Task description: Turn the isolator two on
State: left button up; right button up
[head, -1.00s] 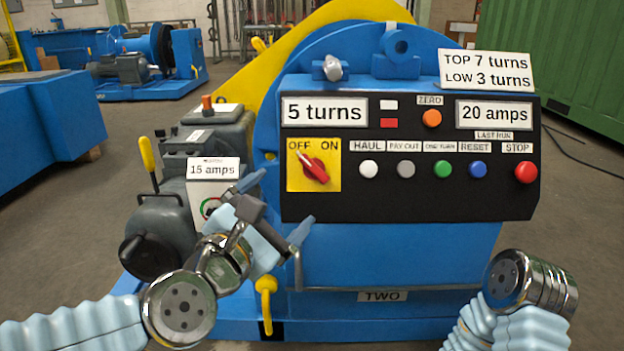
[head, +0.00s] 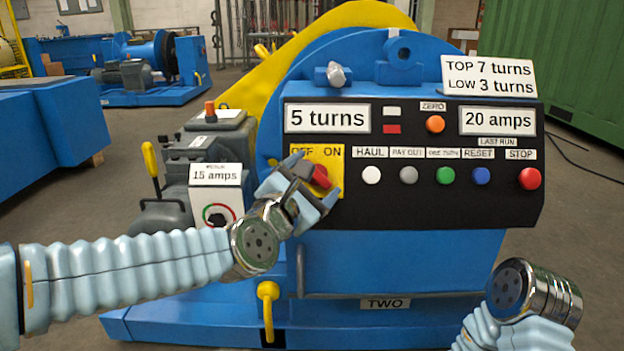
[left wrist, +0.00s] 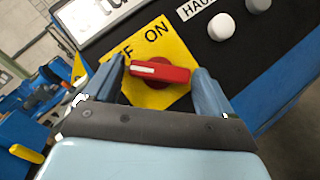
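The isolator is a red rotary knob (head: 320,178) on a yellow OFF/ON plate (head: 337,156) on the black panel of machine TWO. In the left wrist view the knob (left wrist: 165,72) has its white mark toward the OFF side. My left gripper (head: 314,180) is at the knob, partly covering the plate and the OFF label. In the left wrist view its two fingers (left wrist: 160,85) stand apart, one beyond each end of the red handle. A narrow gap seems to show at the left finger; firm contact cannot be told.
Right of the knob are the white HAUL button (head: 371,175), several other buttons and the red STOP button (head: 530,179). A yellow hook-like handle (head: 268,300) and a grey handle (head: 300,270) are below. A 15 amps box (head: 215,190) stands left.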

pick_arm(q)
jog(key=c, duration=0.8)
